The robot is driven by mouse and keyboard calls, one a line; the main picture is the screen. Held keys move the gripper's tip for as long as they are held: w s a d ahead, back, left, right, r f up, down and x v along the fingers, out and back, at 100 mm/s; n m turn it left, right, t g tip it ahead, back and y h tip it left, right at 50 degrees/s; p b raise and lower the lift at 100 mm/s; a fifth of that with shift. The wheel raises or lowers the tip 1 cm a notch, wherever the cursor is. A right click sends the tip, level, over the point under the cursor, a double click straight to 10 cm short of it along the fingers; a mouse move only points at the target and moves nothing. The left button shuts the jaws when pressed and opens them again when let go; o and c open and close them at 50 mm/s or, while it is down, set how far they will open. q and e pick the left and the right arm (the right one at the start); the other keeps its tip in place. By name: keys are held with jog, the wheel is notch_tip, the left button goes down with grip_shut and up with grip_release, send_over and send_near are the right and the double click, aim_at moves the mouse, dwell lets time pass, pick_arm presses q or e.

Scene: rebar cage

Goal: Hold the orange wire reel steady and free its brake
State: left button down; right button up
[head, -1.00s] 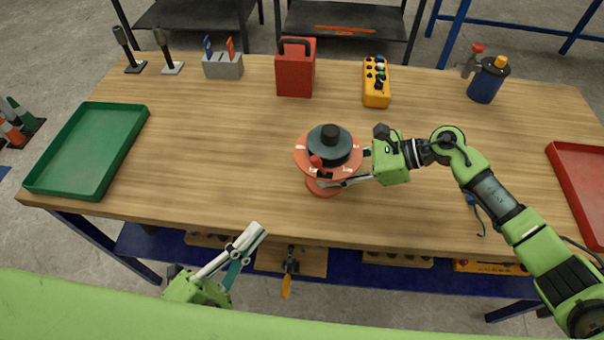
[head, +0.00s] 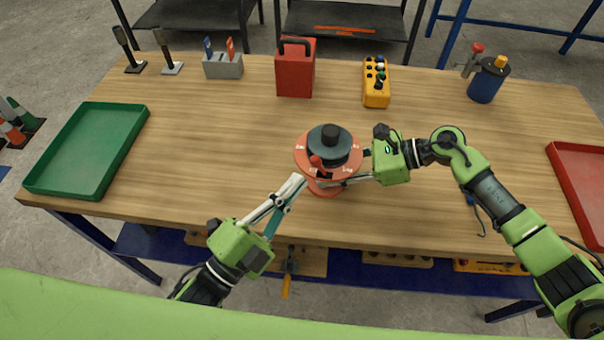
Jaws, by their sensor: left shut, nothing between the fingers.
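The orange wire reel (head: 304,150) stands upright on the table, with a dark drum and black knob (head: 330,133) on top. A small red-tipped lever (head: 316,162), which looks like the brake, sits at its front left. My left gripper (head: 297,181) is shut and empty, its fingertips just front-left of the reel, close to its base. Whether they touch it is unclear. My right gripper (head: 348,181) is at the reel's right side, with one finger passing along the front below the flange. The other finger is mostly hidden, so its grip is unclear.
A green tray (head: 68,190) lies at left and a red tray (head: 575,152) at right. The table left of the reel is clear.

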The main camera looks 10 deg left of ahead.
pick_arm(q)
jog(key=shift+x, duration=1.35)
jog(key=shift+d+r, duration=0.4)
jog(key=shift+r, duration=0.05)
jog(key=shift+s+d+r, duration=0.1)
jog(key=shift+d+r, duration=0.15)
jog(key=shift+d, duration=0.3)
jog(key=shift+d+r, duration=0.25)
jog(key=shift+d, duration=0.3)
jog(key=s+a+r, duration=0.3)
jog(key=s+a, duration=0.4)
jog(key=s, duration=0.4)
jog(key=shift+a+r, duration=0.25)
jog(key=shift+r, duration=0.1)
jog(key=shift+s, duration=0.1)
pick_arm(e)
jog(key=o, duration=1.3)
